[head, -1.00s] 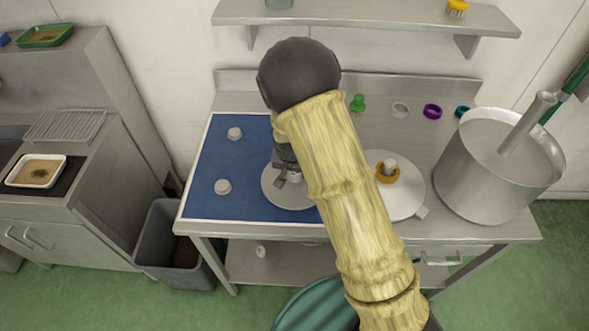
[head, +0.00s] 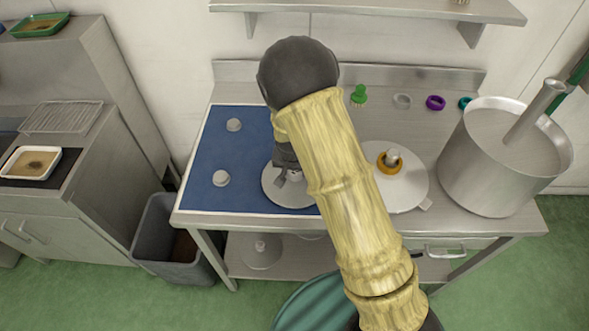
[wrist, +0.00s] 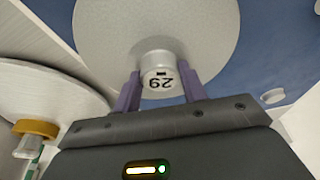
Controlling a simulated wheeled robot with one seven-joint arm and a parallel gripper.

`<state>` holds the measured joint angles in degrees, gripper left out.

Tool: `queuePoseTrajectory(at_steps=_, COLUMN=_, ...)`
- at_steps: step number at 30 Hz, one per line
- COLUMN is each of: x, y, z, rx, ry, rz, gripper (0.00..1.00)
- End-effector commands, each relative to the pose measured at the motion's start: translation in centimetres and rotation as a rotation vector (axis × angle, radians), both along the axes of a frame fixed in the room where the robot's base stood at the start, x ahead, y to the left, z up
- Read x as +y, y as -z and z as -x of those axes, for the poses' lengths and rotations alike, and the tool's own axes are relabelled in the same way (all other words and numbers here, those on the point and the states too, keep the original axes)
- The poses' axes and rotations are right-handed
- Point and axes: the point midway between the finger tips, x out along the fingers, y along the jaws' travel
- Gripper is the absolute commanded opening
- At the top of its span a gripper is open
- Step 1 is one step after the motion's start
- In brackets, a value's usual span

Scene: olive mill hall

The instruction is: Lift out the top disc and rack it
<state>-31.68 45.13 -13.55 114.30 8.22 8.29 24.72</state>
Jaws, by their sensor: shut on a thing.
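My gripper (wrist: 165,88) is shut on the short grey knob (wrist: 157,68) of a round pale grey disc (wrist: 190,25). The knob bears a dark number. In the head view this disc (head: 279,194) is over the right part of the blue mat (head: 225,145) on the steel table; my arm hides part of it. I cannot tell whether it touches the mat. A second pale disc (head: 412,182) lies to its right, with an orange ring (head: 383,167) around its knob. It also shows in the wrist view (wrist: 45,90). No rack is clearly identifiable.
Two small grey knobs (head: 221,178) stand on the mat's left part. A large steel pot (head: 490,175) stands at the table's right. A green piece (head: 359,96) and several rings, one purple (head: 435,103), line the back. A bin (head: 170,240) stands below left.

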Motion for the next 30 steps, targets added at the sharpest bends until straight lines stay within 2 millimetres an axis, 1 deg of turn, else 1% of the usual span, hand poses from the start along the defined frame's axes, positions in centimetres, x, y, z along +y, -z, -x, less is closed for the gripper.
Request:
queuePoseTrajectory(at_steps=28, x=0.0, y=1.1, z=-0.1, rx=-0.001, ry=0.000, rz=-0.001, gripper=0.06)
queuePoseTrajectory(at_steps=29, x=0.0, y=1.0, z=-0.1, rx=-0.002, ry=0.000, rz=-0.001, gripper=0.48)
queuePoseTrajectory(at_steps=30, x=0.0, y=1.0, z=-0.1, rx=-0.001, ry=0.000, rz=-0.001, gripper=0.56)
